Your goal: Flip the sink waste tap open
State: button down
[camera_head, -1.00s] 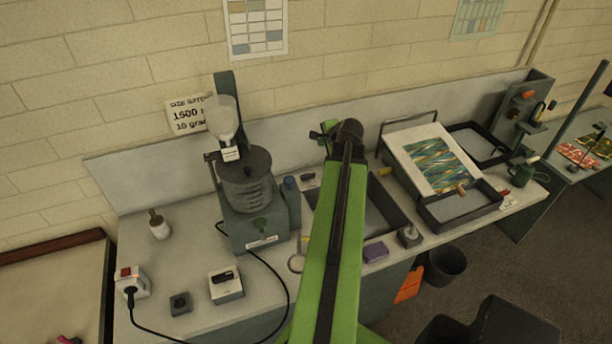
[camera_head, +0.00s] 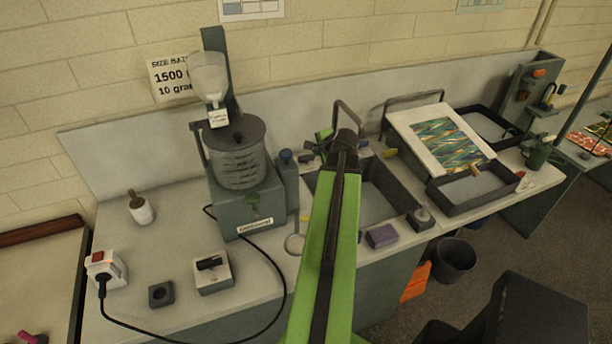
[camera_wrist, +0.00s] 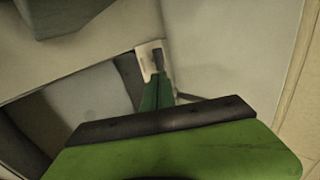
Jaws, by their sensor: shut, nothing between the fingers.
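In the wrist view, a small pale plate with a dark lever (camera_wrist: 158,59) on it lies just beyond my fingertips; it looks like the sink waste tap. My gripper (camera_wrist: 156,98) is shut and empty, its narrow green fingers pointing at the plate. I cannot tell whether they touch the lever, nor which way it is flipped. In the head view my gripper (camera_head: 324,136) is mostly hidden behind my arm, near the back of the sink (camera_head: 403,190). A dark lever-like fitting (camera_head: 307,158) shows just left of it, but I cannot match it surely to the plate.
A grey mixer (camera_head: 240,165) and a blue-capped bottle (camera_head: 286,172) stand left of the sink. A curved spout (camera_head: 346,106) rises behind it. A switch box (camera_head: 213,272) and a trailing cable lie on the left counter.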

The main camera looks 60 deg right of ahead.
notch_tip(320, 180, down, 6)
jog(key=b, duration=0.2)
jog(key=shift+r+b, duration=0.25)
jog(key=shift+b, duration=0.1)
jog(key=b, duration=0.7)
send_near(303, 160)
jog(key=x, duration=0.5)
jog(key=shift+s+f, duration=0.25)
jog(key=shift+f, duration=0.15)
jog(key=shift+w+d, duration=0.25)
jog(key=shift+w, duration=0.3)
